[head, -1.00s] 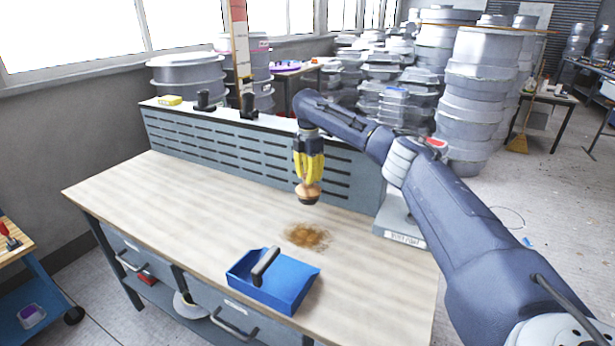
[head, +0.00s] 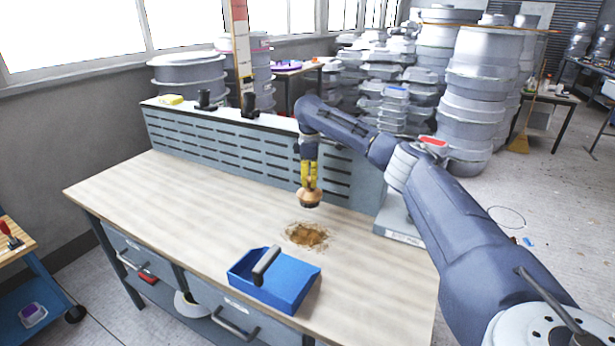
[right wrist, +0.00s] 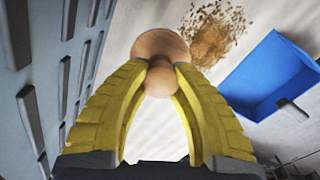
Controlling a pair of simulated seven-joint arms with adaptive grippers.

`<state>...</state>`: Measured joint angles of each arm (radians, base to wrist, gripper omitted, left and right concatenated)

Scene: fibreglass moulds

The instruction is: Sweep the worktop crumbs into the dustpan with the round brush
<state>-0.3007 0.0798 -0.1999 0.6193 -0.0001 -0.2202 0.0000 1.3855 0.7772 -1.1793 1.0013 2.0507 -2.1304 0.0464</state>
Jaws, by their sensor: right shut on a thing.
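My right gripper (head: 309,182) points down with its yellow fingers shut on the knob of the round brush (head: 310,198). The brush has a tan wooden top and dark bristles, and hangs upright just behind the crumbs. In the right wrist view the fingers (right wrist: 160,70) close on its wooden knob (right wrist: 160,47). The brown crumbs (head: 306,235) lie in a loose patch on the worktop, and also show in the right wrist view (right wrist: 213,38). The blue dustpan (head: 290,287) with a dark handle lies in front of the crumbs. My left gripper is out of view.
The wooden worktop (head: 170,205) is clear on the left. A grey slotted panel (head: 225,141) stands along its back edge, with a yellow block (head: 171,99) on top. A grey device (head: 397,225) stands at the right edge.

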